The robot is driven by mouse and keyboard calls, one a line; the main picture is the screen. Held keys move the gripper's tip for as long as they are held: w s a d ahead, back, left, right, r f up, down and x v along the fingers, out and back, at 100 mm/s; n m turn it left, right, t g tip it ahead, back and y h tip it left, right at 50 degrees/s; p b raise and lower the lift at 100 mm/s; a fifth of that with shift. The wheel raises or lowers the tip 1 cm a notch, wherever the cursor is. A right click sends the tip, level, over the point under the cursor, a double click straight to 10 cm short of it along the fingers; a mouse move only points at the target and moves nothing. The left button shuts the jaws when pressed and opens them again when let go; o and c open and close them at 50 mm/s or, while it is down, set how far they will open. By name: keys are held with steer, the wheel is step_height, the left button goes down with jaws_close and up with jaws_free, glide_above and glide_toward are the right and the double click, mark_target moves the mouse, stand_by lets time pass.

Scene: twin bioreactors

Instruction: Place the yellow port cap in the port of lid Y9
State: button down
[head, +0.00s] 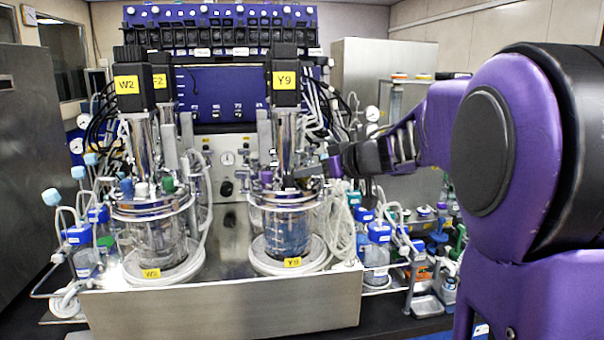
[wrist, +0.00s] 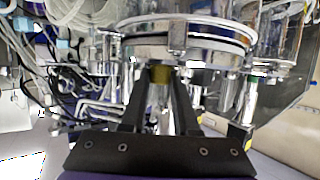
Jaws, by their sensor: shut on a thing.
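The Y9 vessel stands on the right of the twin stand in the head view, with a yellow Y9 label on its motor block (head: 286,83). Its steel lid (head: 285,197) carries a purple cap and several fittings. My gripper (head: 318,170) reaches in from the right, close to the right side of this lid. The cap is not distinguishable in the head view, and I cannot make out the port.
The W2 vessel (head: 155,220) stands on the left of the same steel stand (head: 220,305). Pale tubing (head: 342,225) hangs right of Y9. Blue-capped bottles (head: 378,245) stand on the right. Steel columns and cables rise close around the lid.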

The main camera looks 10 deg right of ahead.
steer(key=shift+d+f, duration=0.15)
steer(key=c, duration=0.7)
jaws_free()
steer(key=shift+o, duration=0.2)
steer(key=shift+r, duration=0.25)
